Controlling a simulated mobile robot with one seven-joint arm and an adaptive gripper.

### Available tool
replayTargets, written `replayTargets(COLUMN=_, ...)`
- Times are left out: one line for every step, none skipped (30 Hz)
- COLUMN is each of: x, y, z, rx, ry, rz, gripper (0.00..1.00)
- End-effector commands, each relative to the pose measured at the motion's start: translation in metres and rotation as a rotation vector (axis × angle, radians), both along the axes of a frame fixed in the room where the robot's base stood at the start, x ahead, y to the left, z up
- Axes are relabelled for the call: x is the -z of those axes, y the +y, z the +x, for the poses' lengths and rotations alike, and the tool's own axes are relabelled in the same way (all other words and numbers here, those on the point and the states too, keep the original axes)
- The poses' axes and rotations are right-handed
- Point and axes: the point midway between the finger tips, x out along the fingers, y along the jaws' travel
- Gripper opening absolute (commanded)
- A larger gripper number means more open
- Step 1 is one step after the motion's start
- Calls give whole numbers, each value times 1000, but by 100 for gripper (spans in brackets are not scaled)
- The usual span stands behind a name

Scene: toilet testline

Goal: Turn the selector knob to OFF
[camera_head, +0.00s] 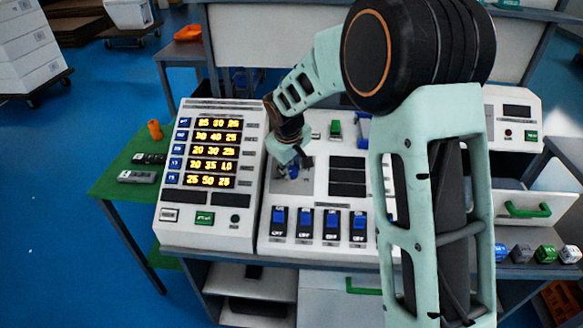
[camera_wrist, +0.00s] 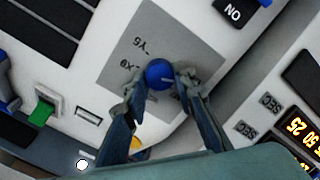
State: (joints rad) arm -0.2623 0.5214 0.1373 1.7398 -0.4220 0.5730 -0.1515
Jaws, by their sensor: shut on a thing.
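The selector knob (camera_wrist: 159,73) is a round blue knob with a pale pointer line, on a grey square plate (camera_wrist: 185,35) with printed labels in the wrist view. I cannot read for sure which label the line points at. My gripper (camera_wrist: 161,80) has one finger on each side of the knob and is shut on it. In the head view my gripper (camera_head: 292,168) reaches down to the sloped white panel (camera_head: 262,225). There it hides most of the knob, and only a bit of blue shows.
A display box (camera_head: 208,212) with orange numbers stands left of the knob. Several blue rocker switches (camera_head: 304,223) line the panel's front. A green switch (camera_head: 336,128) sits behind. My arm covers the panel's right part. Coloured cubes (camera_head: 545,254) lie at the right.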

Motion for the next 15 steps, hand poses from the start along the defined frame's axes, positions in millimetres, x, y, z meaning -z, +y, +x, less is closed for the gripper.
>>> replayTargets(x=0, y=-1, z=0, rx=-1, ry=-1, rz=-1, gripper=1)
replayTargets(x=0, y=0, z=0, rx=-1, ry=-1, rz=-1, gripper=28)
replayTargets(x=0, y=0, z=0, rx=-1, ry=-1, rz=-1, gripper=32)
replayTargets(x=0, y=0, z=0, rx=0, ry=-1, rz=-1, gripper=36)
replayTargets(x=0, y=0, z=0, rx=0, ry=-1, rz=-1, gripper=39)
replayTargets(x=0, y=0, z=0, rx=0, ry=-1, rz=-1, gripper=42)
replayTargets(x=0, y=0, z=0, rx=0, ry=-1, rz=-1, gripper=42)
replayTargets(x=0, y=0, z=0, rx=0, ry=-1, rz=-1, gripper=42)
replayTargets(x=0, y=0, z=0, rx=0, ry=-1, rz=-1, gripper=42)
replayTargets(x=0, y=0, z=0, rx=0, ry=-1, rz=-1, gripper=42)
replayTargets(x=0, y=0, z=0, rx=0, ry=-1, rz=-1, gripper=42)
replayTargets(x=0, y=0, z=0, rx=0, ry=-1, rz=-1, gripper=42)
replayTargets(x=0, y=0, z=0, rx=0, ry=-1, rz=-1, gripper=42)
replayTargets(x=-1, y=0, z=0, rx=0, ry=-1, rz=-1, gripper=42)
replayTargets(x=-2, y=0, z=0, rx=0, ry=-1, rz=0, gripper=42)
